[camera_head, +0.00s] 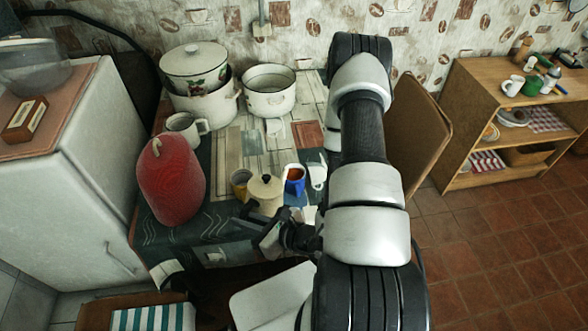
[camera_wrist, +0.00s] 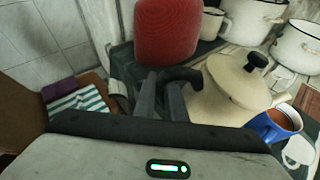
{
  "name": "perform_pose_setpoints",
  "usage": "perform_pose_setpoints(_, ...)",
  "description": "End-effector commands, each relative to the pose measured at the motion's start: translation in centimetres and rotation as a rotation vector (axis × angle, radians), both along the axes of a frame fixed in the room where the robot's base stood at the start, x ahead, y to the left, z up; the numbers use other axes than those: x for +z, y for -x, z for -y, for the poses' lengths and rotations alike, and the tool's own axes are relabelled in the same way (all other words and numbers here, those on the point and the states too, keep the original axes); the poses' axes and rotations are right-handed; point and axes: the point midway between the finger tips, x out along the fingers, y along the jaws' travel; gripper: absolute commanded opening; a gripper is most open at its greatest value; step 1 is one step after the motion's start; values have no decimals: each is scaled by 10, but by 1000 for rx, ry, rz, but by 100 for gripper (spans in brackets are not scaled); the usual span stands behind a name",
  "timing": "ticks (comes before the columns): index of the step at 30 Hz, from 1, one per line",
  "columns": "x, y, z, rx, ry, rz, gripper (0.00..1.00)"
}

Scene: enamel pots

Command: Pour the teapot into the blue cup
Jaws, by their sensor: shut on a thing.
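The cream teapot (camera_head: 265,191) with a black lid knob is near the front of the table in the head view. In the wrist view the teapot (camera_wrist: 232,88) is just right of my gripper (camera_wrist: 161,82). My gripper (camera_head: 250,220) is shut on the teapot's black handle, one finger on each side. The teapot looks about upright; I cannot tell whether its base touches the table. The blue cup (camera_head: 292,187) stands just right of the teapot with orange-brown liquid inside. The blue cup also shows in the wrist view (camera_wrist: 268,130).
A red rounded object (camera_head: 172,183) stands left of the teapot. White enamel pots (camera_head: 270,99) fill the back. The table's middle is fairly clear.

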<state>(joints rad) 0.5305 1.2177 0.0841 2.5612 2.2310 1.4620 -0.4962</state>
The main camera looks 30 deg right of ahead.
Motion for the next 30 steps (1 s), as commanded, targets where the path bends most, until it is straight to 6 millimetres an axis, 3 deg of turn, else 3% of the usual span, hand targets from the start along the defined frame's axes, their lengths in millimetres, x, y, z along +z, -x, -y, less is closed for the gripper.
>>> perform_pose_setpoints(8,30,-10,14,0,-112,-64,0)
perform_pose_setpoints(30,39,-13,19,1,-159,-96,0)
